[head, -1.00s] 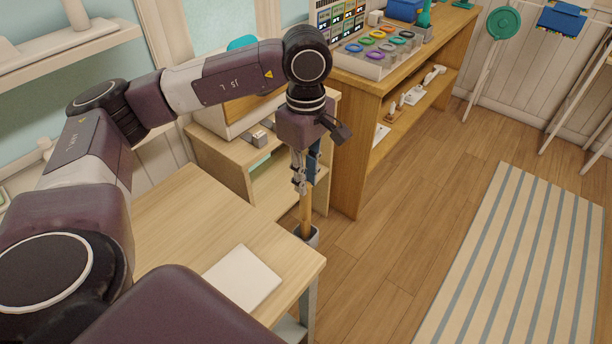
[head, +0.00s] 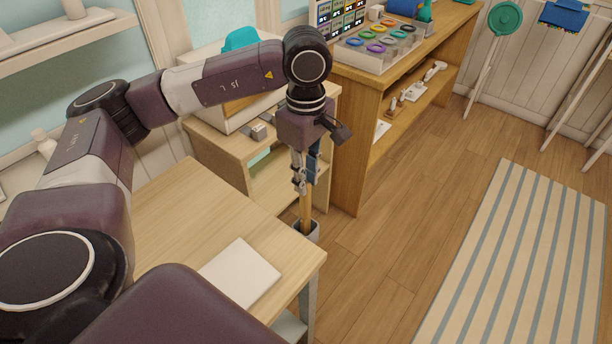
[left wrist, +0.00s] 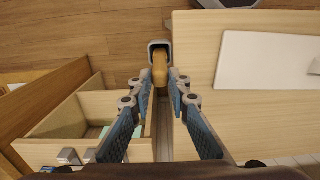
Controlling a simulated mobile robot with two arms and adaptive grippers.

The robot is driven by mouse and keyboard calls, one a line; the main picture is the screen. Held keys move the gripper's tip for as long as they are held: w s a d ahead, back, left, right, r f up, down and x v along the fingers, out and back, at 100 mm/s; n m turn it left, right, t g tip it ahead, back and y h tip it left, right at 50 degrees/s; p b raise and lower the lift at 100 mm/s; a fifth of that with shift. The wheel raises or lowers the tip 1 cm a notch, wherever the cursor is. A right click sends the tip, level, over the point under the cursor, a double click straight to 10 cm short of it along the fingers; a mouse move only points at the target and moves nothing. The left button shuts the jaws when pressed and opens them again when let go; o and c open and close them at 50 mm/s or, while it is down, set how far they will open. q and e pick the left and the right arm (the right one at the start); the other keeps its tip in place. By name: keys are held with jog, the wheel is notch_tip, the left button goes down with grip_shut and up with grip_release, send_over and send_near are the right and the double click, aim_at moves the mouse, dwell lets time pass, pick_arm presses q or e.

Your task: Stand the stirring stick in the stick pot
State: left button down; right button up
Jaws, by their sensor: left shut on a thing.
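My left gripper (head: 306,178) points down past the table's far right corner. It is shut on the stirring stick, a pale wooden rod (head: 306,208) that hangs about upright. In the left wrist view the stick (left wrist: 160,68) sits between the fingertips (left wrist: 164,82), seen nearly end-on. The stick pot, a small grey square-mouthed holder (head: 314,233), is at the table's edge directly below. The stick's lower end overlaps the pot's mouth and is hidden there; how deep it reaches I cannot tell. My right gripper is not in view.
A pale wooden table (head: 190,205) with a flat white board (head: 240,274) lies near me. A low wooden cabinet (head: 224,152) stands close behind the gripper, and a taller wooden shelf unit (head: 348,150) right of it. Floor and a striped rug (head: 520,260) are open at right.

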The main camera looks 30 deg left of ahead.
pick_arm(q)
jog(key=shift+f+b, duration=0.45)
jog(key=shift+f, duration=0.15)
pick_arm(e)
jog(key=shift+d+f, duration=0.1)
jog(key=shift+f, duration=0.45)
pick_arm(q)
jog(key=c, duration=1.7)
grip_release()
jog(key=shift+c, duration=0.2)
jog(key=shift+r, duration=0.1)
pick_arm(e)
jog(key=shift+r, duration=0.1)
